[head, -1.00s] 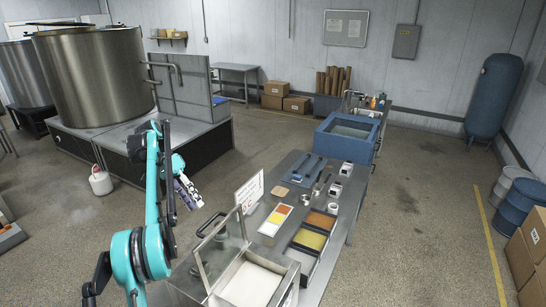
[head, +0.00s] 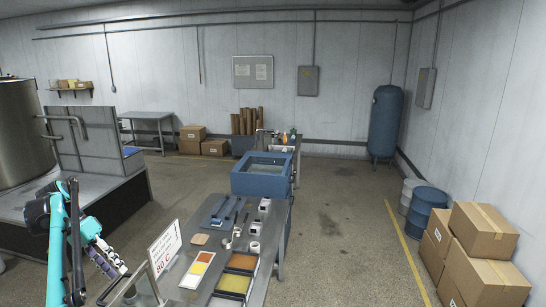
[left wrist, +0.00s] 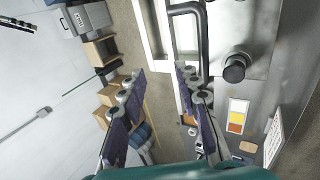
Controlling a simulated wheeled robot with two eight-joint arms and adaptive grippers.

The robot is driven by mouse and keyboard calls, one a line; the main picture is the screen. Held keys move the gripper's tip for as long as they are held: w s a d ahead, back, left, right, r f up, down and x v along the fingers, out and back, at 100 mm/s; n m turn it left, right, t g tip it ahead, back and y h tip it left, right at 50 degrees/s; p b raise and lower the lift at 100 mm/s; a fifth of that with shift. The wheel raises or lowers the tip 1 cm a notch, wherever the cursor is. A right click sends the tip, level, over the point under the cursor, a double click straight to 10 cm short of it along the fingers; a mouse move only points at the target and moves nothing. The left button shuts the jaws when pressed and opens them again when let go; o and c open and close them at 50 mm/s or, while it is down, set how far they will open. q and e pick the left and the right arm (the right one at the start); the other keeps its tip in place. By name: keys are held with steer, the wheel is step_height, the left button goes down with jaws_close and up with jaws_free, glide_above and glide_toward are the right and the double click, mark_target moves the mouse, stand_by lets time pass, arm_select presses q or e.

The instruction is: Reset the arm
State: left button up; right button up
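My left arm is teal and black and stands at the left edge of the head view. Its gripper (head: 116,266), with purple-grey fingers, hangs in the air left of the steel table. In the left wrist view the two fingers (left wrist: 158,80) are spread apart with nothing between them. My right gripper is in neither view.
The steel table (head: 268,262) holds a sign (head: 164,248), colour trays (head: 233,284) and small tools. A dark bar handle (left wrist: 203,45) and a black knob (left wrist: 236,68) show close to the fingers in the wrist view. A blue basin (head: 263,178) stands behind. Floor on the right is clear before stacked boxes (head: 485,230).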

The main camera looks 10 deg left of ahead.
arm_select(q)
steer(key=d+r+y, duration=0.2)
steer(key=d+r, duration=0.1)
steer(key=d, duration=0.7)
steer(key=s+d+f+n+t+y, duration=0.1)
steer(key=s+d+f+t+y, duration=0.1)
steer(key=s+d, duration=0.5)
steer(key=s+d+f+t+y, duration=0.2)
steer(key=s+d, duration=0.1)
steer(key=d, duration=0.7)
steer(key=s+d+f+t, duration=0.4)
steer(key=s+d+f, duration=0.2)
steer(key=s+f, duration=0.3)
step_height(320, 180, down, 26)
steer(key=b, duration=2.6)
steer(key=shift+w, duration=0.2)
